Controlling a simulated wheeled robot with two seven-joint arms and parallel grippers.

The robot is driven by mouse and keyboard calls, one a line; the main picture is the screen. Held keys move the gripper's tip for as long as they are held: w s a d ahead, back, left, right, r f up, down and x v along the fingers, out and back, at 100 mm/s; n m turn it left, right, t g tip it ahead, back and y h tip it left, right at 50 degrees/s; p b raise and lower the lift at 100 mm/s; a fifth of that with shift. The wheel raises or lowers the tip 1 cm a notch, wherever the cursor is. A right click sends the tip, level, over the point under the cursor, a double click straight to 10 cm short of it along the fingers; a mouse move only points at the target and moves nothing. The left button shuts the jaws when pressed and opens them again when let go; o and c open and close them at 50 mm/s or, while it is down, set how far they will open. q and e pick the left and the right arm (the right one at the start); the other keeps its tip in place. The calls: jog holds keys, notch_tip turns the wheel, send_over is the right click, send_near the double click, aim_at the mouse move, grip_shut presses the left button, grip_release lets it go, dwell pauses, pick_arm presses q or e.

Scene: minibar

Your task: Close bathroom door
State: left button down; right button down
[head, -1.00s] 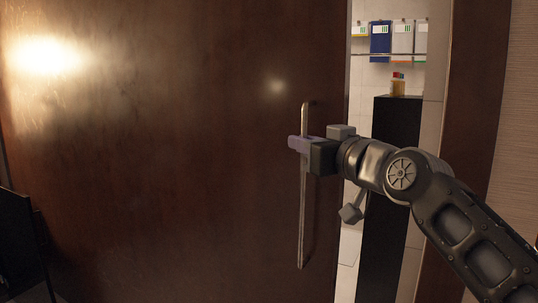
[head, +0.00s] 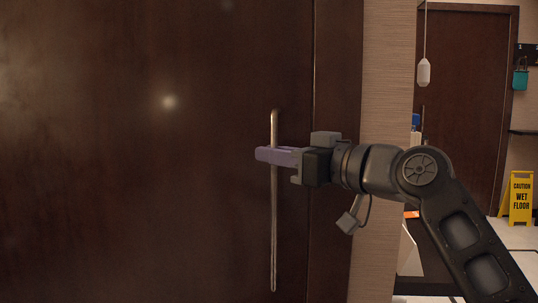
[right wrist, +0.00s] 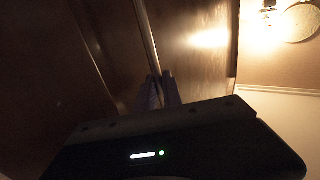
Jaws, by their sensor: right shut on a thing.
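The dark brown bathroom door (head: 150,190) fills the left and middle of the head view. Its right edge lies along the dark frame (head: 335,220), with only a thin line between them and no opening visible. A long vertical metal handle (head: 274,230) stands near that edge. My right gripper (head: 272,156) is shut on the handle in its upper part, its purple fingers around the bar. In the right wrist view the fingers (right wrist: 160,90) clasp the handle bar (right wrist: 145,35). My left gripper is not in view.
A beige wall strip (head: 385,120) stands right of the frame. Beyond it are another dark door (head: 465,100), a yellow wet floor sign (head: 520,198) on pale floor tiles, and a hanging white object (head: 423,72).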

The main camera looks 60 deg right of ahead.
jog(key=shift+s+d, duration=0.1)
jog(key=shift+s, duration=0.05)
jog(key=c, duration=1.5)
grip_release()
jog(key=shift+s, duration=0.15)
jog(key=v, duration=0.7)
jog(key=shift+s+p, duration=0.3)
jog(key=shift+p, duration=0.15)
